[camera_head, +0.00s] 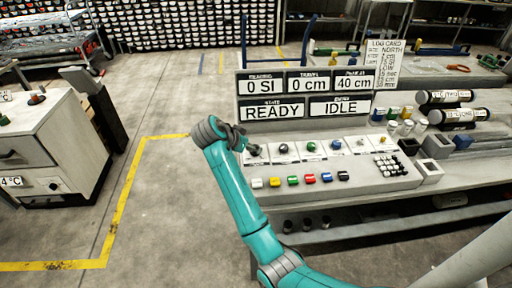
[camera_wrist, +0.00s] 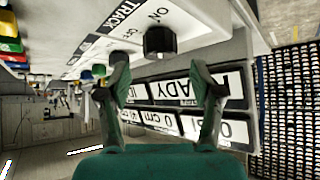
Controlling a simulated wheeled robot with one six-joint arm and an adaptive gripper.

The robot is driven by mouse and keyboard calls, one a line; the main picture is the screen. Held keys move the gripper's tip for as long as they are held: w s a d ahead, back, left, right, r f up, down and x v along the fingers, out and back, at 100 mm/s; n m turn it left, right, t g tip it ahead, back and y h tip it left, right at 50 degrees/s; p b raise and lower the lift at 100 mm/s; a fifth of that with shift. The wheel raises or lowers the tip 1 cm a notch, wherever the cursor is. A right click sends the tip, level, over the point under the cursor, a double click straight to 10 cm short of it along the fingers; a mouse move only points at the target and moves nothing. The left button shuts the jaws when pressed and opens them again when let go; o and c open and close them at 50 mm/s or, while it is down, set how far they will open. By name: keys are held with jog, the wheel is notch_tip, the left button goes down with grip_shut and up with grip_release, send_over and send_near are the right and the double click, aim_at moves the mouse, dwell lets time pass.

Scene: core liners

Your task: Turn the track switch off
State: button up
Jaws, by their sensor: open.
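The track switch (camera_wrist: 160,41) is a black knob on a light panel in the wrist view. The label TRACK and the marks ON and OFF are printed beside it. Which mark the knob points to, I cannot tell. In the head view a dark knob (camera_head: 254,150) at the left end of the switch row appears to be the same switch. My gripper (camera_wrist: 160,72) is open and empty, its two fingertips apart on either side of the knob's line and short of it. In the head view my gripper (camera_head: 236,134) is at the panel's left end, beside that knob.
More switches (camera_head: 310,147) run to the right, with coloured buttons (camera_head: 309,179) in front and a keypad (camera_head: 390,166) at the right. A display board (camera_head: 306,95) reading READY and IDLE stands behind. A cabinet (camera_head: 45,145) is at the left, with clear floor between.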

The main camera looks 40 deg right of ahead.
jog(key=shift+x, duration=2.35)
jog(key=c, duration=1.1)
jog(key=shift+c, duration=0.2)
